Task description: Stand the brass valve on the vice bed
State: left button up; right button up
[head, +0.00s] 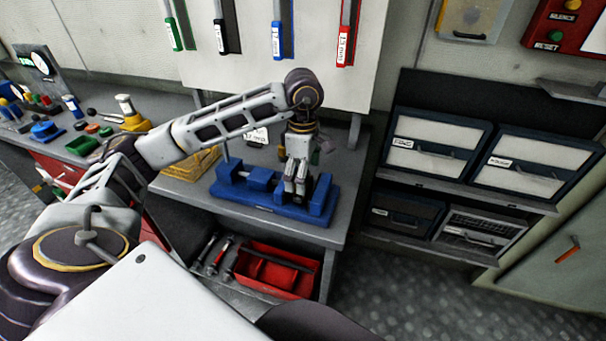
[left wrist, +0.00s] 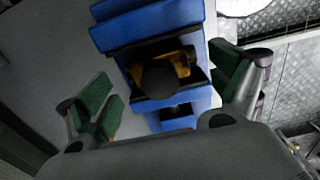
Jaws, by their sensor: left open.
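The blue vice (head: 262,206) sits on the grey bench, and it also fills the middle of the left wrist view (left wrist: 150,22). The brass valve (left wrist: 186,62) shows there from above, with its round dark top facing the camera. It appears within the gap between the vice's blue blocks; I cannot tell whether its base touches the bed. In the head view I cannot make it out behind my gripper. My left gripper (head: 297,185) points down over the vice. In the wrist view its green-padded fingers (left wrist: 168,88) are spread wide on either side of the valve, apart from it. My right gripper is not in view.
A yellow tray (head: 190,166) lies left of the vice on the bench (head: 190,192). Wrenches and a red toolbox (head: 275,270) are on the shelf below. Several coloured-handled tools hang on the panel behind. Dark-framed drawers (head: 430,160) stand to the right.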

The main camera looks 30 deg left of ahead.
pick_arm(q)
jog(key=shift+r, duration=0.3)
jog(key=shift+o, duration=0.8)
jog(key=shift+f, duration=0.1)
jog(key=shift+r, duration=0.2)
notch_tip(320, 180, up, 12)
jog(key=shift+f, duration=0.15)
dwell(0.9)
jog(key=shift+p, duration=0.3)
dwell(0.5)
notch_tip(320, 180, up, 9)
jog(key=p, duration=0.9)
